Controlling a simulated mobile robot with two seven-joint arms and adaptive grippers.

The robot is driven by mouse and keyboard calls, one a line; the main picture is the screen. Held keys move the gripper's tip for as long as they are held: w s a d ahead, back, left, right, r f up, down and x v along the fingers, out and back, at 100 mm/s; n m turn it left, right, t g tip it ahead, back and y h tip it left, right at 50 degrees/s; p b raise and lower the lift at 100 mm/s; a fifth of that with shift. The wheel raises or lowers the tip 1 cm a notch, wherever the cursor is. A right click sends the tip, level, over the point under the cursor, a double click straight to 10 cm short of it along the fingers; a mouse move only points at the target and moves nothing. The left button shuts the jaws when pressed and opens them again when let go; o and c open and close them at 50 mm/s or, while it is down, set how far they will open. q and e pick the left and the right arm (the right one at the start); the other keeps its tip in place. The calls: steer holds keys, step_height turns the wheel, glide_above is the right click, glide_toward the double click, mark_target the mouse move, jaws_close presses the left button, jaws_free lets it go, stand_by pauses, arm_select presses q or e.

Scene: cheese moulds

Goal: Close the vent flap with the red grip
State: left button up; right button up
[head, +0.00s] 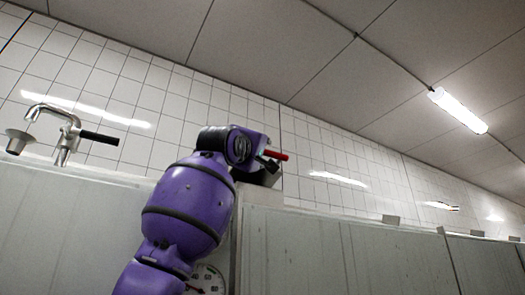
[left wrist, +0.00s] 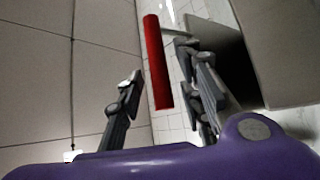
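The red grip (head: 277,155) is a short red bar that shows just past the end of my left arm in the head view. In the left wrist view the red grip (left wrist: 157,62) appears between the two fingers of my left gripper (left wrist: 160,75), with gaps on both sides. The left gripper is open; I cannot tell how far the grip lies between the fingers in depth. In the head view the left gripper (head: 266,161) is small and partly hidden by its wrist. A dark panel, perhaps the vent flap (left wrist: 226,52), is behind the right finger.
A metal tap (head: 66,130) with a black handle is at the left by the tiled wall. Grey panels (head: 310,250) run along the bottom. A lamp (head: 457,110) hangs from the ceiling.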

arm_select(q)
steer(key=shift+w+r, duration=0.2)
steer(key=shift+r, duration=0.05)
jaws_close()
stand_by(0.3)
